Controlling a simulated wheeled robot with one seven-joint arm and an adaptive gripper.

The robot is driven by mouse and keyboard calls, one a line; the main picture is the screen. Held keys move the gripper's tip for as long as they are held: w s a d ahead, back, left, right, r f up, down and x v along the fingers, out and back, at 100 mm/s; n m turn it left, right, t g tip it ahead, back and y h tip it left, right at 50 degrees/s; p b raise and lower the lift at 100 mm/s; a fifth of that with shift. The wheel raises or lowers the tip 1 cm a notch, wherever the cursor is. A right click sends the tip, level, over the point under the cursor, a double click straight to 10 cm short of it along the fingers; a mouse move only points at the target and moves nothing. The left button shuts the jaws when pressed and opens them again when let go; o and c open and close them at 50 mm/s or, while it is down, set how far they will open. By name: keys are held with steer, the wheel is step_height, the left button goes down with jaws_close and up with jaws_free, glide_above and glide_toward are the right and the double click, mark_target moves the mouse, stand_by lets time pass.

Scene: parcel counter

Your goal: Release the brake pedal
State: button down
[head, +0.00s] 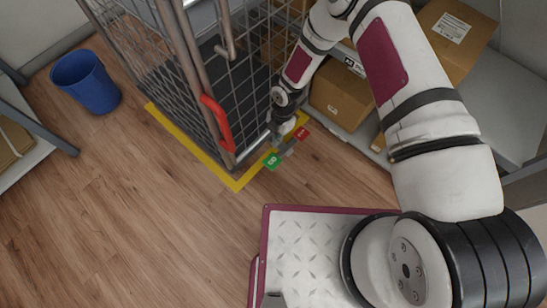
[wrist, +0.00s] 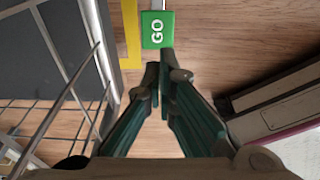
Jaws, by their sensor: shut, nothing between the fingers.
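The brake pedal of the roll cage shows in the head view as a green GO plate (head: 272,161) and a red plate (head: 301,133), joined by a grey bar. My gripper (head: 284,127) is low beside the cage's corner, close to the pedal. In the wrist view the green GO plate (wrist: 157,29) lies just beyond my fingertips (wrist: 165,72). The fingers are shut with nothing between them. I cannot tell whether they touch the plate. The red plate is not visible in the wrist view.
The wire roll cage (head: 160,60) with a red handle (head: 218,122) stands inside a yellow floor outline (head: 190,146). A shelf with cardboard boxes (head: 342,98) is close on the right. A blue bin (head: 87,82) stands left. The wooden floor in front is clear.

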mark_target(271, 164)
steer(key=f+b, duration=0.1)
steer(key=f, duration=0.3)
steer(key=s+a+f+b, duration=0.1)
steer(key=f+b, duration=0.1)
steer(key=f, duration=0.3)
steer(key=f+b, duration=0.1)
steer(key=f, duration=0.3)
steer(key=shift+s+a+f+b, duration=0.2)
steer(key=shift+s+f+b, duration=0.15)
steer(key=shift+f+b, duration=0.05)
steer(key=f+b, duration=0.2)
steer(key=b, duration=0.1)
steer(key=s+a+f+b, duration=0.1)
steer(key=b, duration=0.1)
steer(key=shift+s+f, duration=0.1)
steer(key=shift+f, duration=0.35)
steer(key=shift+s+d+f, duration=0.1)
steer(key=shift+s+d, duration=0.1)
step_height(271, 164, up, 15)
steer(key=a+p, duration=0.2)
steer(key=p, duration=0.4)
steer(key=shift+s+f, duration=0.2)
steer(key=shift+s, duration=0.2)
steer(key=shift+a, duration=0.1)
